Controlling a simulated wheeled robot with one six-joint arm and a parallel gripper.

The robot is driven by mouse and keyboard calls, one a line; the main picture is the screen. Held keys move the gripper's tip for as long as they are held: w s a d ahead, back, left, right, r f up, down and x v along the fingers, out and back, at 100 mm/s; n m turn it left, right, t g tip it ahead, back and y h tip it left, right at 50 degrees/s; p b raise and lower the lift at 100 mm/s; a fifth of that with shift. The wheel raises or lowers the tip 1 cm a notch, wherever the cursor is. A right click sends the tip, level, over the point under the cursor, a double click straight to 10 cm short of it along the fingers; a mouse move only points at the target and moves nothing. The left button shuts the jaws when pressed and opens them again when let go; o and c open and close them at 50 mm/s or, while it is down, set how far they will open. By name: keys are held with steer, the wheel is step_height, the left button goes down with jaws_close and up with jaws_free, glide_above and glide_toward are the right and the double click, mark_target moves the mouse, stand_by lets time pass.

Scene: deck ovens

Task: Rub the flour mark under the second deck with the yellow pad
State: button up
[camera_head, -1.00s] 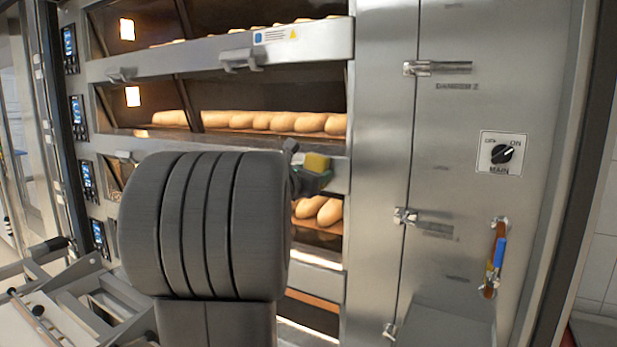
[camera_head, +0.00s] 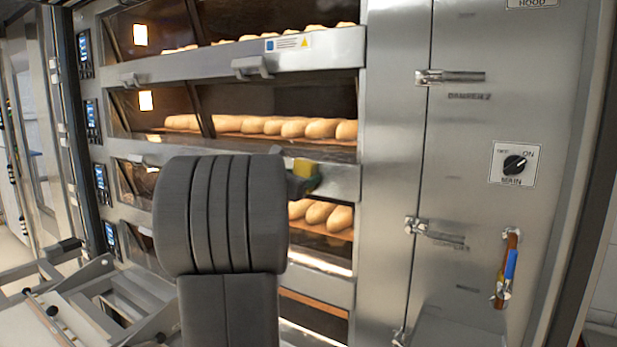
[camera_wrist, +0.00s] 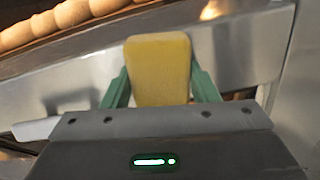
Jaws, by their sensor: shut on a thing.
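The yellow pad (camera_wrist: 160,68) is held upright between the green fingers of my gripper (camera_wrist: 160,88) in the wrist view. In the head view the pad (camera_head: 306,168) shows small beside my gripper (camera_head: 304,182), which is partly hidden behind my arm. The pad is in front of the steel front strip (camera_head: 340,182) under the second deck (camera_head: 275,127). I cannot tell whether it touches the steel. I cannot make out a flour mark; the pad, gripper and arm cover part of the strip.
Loaves (camera_head: 320,128) sit behind the deck windows. Metal handles (camera_head: 250,67) stick out from the oven front. To the right is a steel panel with latches (camera_head: 450,77), a rotary switch (camera_head: 515,164) and a blue-gripped lever (camera_head: 510,266). A metal frame (camera_head: 90,300) stands at the lower left.

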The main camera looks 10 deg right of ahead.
steer(key=w+a+p, duration=0.1)
steer(key=w+a, duration=0.2)
steer(key=shift+w+a, duration=0.1)
steer(key=shift+w, duration=0.05)
stand_by(0.5)
steer(key=shift+b+v, duration=0.45)
steer(key=shift+v, duration=2.45)
steer(key=v, duration=0.3)
